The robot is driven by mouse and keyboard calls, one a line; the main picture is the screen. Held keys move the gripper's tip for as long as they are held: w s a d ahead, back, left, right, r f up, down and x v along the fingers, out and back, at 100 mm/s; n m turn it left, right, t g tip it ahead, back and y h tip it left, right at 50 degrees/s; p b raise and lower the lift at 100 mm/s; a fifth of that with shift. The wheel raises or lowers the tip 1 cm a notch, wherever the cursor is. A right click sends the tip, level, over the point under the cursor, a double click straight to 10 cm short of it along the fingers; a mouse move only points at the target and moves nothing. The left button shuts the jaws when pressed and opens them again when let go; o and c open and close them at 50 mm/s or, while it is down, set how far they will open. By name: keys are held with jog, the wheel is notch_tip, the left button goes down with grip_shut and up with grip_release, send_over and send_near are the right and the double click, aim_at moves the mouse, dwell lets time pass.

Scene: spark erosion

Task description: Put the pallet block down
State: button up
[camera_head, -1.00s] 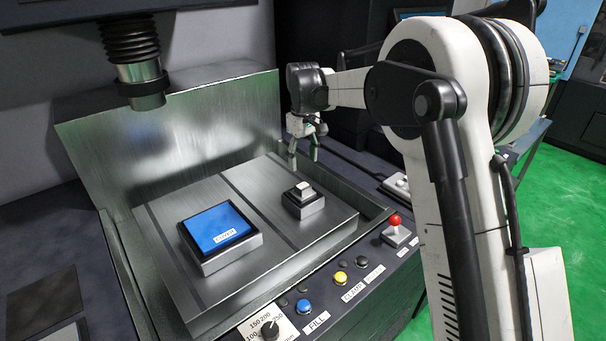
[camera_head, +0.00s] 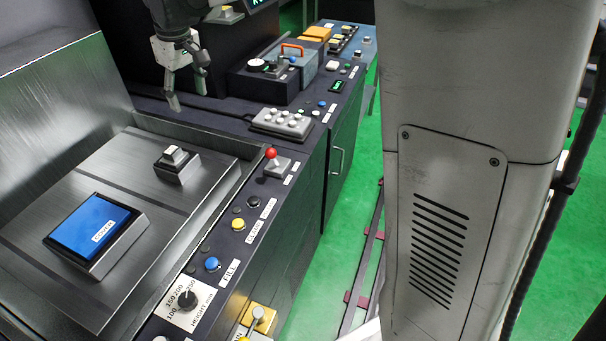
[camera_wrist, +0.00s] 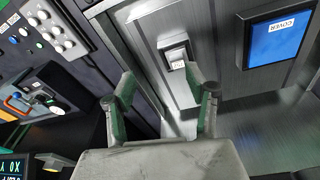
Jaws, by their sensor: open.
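The small block (camera_head: 176,164), likely the pallet block, has a dark base and a light metal cube on top. It sits upright on the flat metal work table (camera_head: 125,170) inside the tank. It also shows in the wrist view (camera_wrist: 177,54), beyond my fingers. My gripper (camera_head: 187,97) is open and empty, above and behind the block near the tank's back right corner, apart from it. In the wrist view my two green-sided fingers (camera_wrist: 161,88) are spread with nothing between them.
A blue-topped block labelled COVER (camera_head: 95,228) sits on the same table, left of the small block. The tank has a raised rim (camera_head: 215,185).

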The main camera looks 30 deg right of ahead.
jog(key=s+d+r+m+t, duration=0.25)
jog(key=s+d, duration=0.35)
jog(key=s, duration=0.4)
jog(key=s+d+f+m+t, duration=0.1)
jog(key=s+d+f, duration=0.1)
jog(key=s, duration=0.5)
jog(key=s+d+f+m, duration=0.1)
jog(key=s+d+f, duration=0.2)
jog(key=s, duration=0.4)
jog(key=s+d+f+m+t, duration=0.1)
jog(key=s+d+f, duration=0.1)
jog(key=s, duration=0.5)
jog(key=shift+d+f+t, duration=0.2)
jog(key=shift+d+t, duration=0.15)
jog(key=shift+m, duration=0.25)
notch_tip(320, 180, down, 5)
jog(key=b, duration=0.5)
jog(key=shift+f, duration=0.2)
jog(key=shift+r, duration=0.1)
